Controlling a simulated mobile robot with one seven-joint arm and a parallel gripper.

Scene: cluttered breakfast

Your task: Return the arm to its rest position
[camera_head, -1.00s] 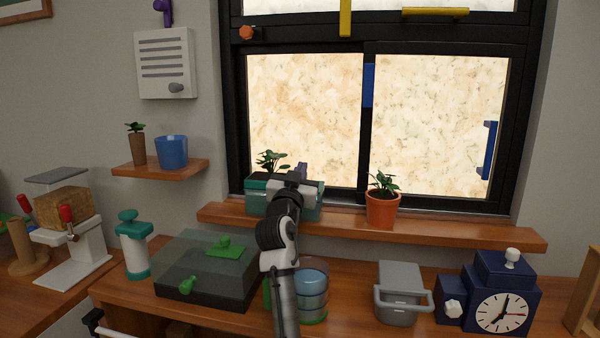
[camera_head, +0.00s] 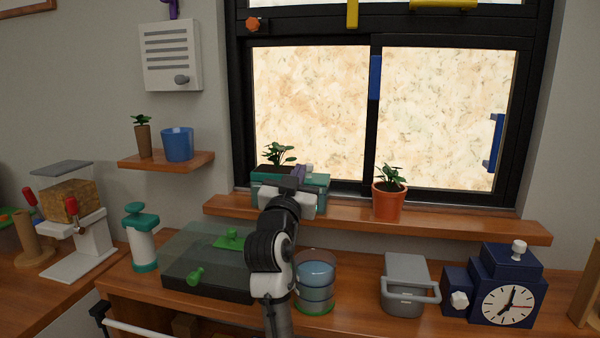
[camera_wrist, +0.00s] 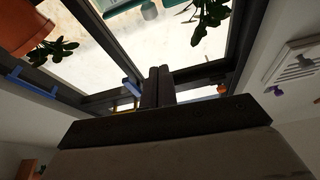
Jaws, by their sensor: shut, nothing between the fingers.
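My arm rises from the bottom middle of the head view, in front of the counter. My gripper (camera_head: 298,174) is at its top, in front of the teal planter box (camera_head: 318,190) on the window ledge, and covers part of that box. In the wrist view my gripper (camera_wrist: 158,72) shows its two dark fingers together with nothing between them. The fingers point at the window frame.
The window ledge (camera_head: 470,228) holds an orange potted plant (camera_head: 388,203) right of my gripper. Below stand a dark box with a clear lid (camera_head: 203,262), a layered glass jar (camera_head: 316,280), a grey container (camera_head: 406,286) and a blue clock (camera_head: 492,290).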

